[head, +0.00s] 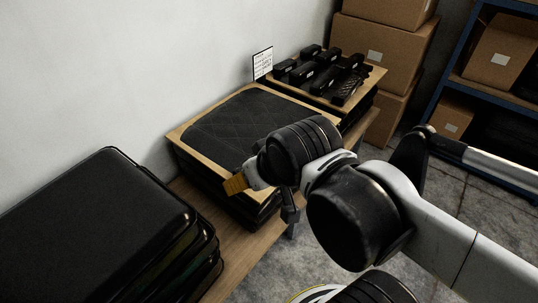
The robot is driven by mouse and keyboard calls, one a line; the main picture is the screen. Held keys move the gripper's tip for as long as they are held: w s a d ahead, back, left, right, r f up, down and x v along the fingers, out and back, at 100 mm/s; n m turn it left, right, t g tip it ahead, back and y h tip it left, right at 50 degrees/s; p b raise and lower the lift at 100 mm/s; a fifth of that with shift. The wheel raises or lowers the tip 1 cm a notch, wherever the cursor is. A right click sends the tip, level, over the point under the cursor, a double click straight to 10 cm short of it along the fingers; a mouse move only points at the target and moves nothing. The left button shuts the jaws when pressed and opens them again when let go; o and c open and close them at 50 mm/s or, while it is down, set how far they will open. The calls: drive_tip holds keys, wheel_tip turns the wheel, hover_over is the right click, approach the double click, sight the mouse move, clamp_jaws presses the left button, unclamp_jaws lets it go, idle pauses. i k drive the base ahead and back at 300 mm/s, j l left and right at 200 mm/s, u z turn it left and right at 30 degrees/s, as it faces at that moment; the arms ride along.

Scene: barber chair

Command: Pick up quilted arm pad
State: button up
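Several black arm pads lie on the wooden tray (373,80) at the back. One near the tray's right front edge has a patterned, quilted-looking top; I take it as the quilted arm pad (348,90). A larger black quilted panel (240,122) lies flat on a nearer wooden board. My gripper (264,194) is in front of this panel's near edge, apart from the arm pads and nearer to me. An orange-brown tip shows at its left and a dark part hangs below. Its fingers are too hidden to show whether they are open or shut.
A stack of black padded cushions (95,220) stands at the left on a wooden bench (240,245). A small white card (263,63) stands behind the trays. Cardboard boxes (380,45) and a blue shelf (468,45) are at the back right. Grey floor (470,225) is right of the bench.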

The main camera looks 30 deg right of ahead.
sight(341, 98)
drive_tip(key=z, duration=1.45)
